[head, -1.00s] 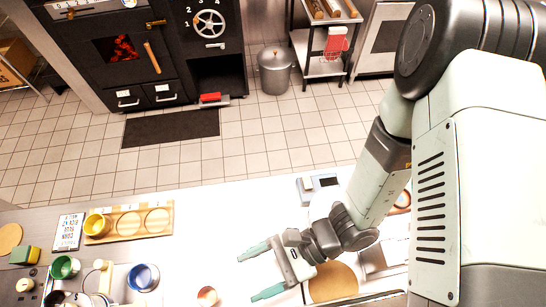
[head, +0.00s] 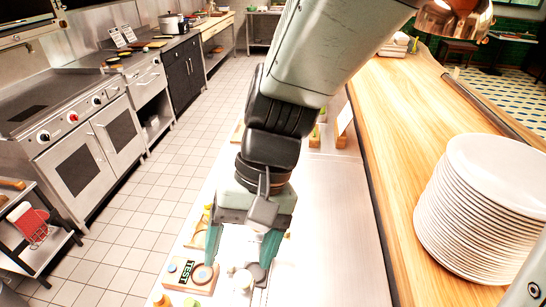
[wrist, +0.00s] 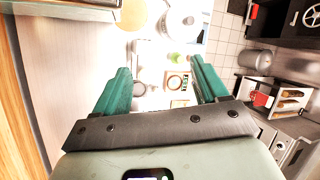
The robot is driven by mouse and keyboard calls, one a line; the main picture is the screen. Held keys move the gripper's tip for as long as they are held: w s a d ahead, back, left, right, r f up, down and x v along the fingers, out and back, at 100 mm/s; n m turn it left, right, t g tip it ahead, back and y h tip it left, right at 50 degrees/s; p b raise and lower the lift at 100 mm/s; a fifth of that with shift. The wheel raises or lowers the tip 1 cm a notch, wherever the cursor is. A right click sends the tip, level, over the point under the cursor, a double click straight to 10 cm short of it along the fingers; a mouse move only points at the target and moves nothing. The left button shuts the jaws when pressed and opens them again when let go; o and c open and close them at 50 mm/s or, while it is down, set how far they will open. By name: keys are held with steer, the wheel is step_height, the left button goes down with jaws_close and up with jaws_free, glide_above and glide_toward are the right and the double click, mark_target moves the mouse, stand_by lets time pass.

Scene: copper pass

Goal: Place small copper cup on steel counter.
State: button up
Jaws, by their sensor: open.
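My gripper (head: 242,250) is open and points down over the steel counter (head: 335,235), with its two teal fingers spread apart. Nothing is held between them. In the wrist view my gripper (wrist: 162,72) also shows open fingers with a gap between them. The pale steel counter (wrist: 68,60) shows beyond the left finger. I cannot make out the small copper cup in either current view; it may be hidden or out of frame.
A wooden counter (head: 400,130) runs along the right, bearing a tall stack of white plates (head: 480,215). A copper lamp (head: 455,18) hangs at top right. The steel counter's near right part is clear.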

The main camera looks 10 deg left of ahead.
steer(key=w+d+r+m+t+h, duration=0.1)
steer(key=d+r+t, duration=0.3)
steer(key=d+r, duration=0.3)
steer(key=w+d+r+m+t+h, duration=0.1)
steer(key=d+r+t, duration=0.4)
steer(key=d, duration=0.7)
step_height(320, 180, up, 3)
steer(key=shift+w+d+f+m+t+h, duration=0.15)
steer(key=shift+m+t+h, duration=0.15)
steer(key=shift+m, duration=0.4)
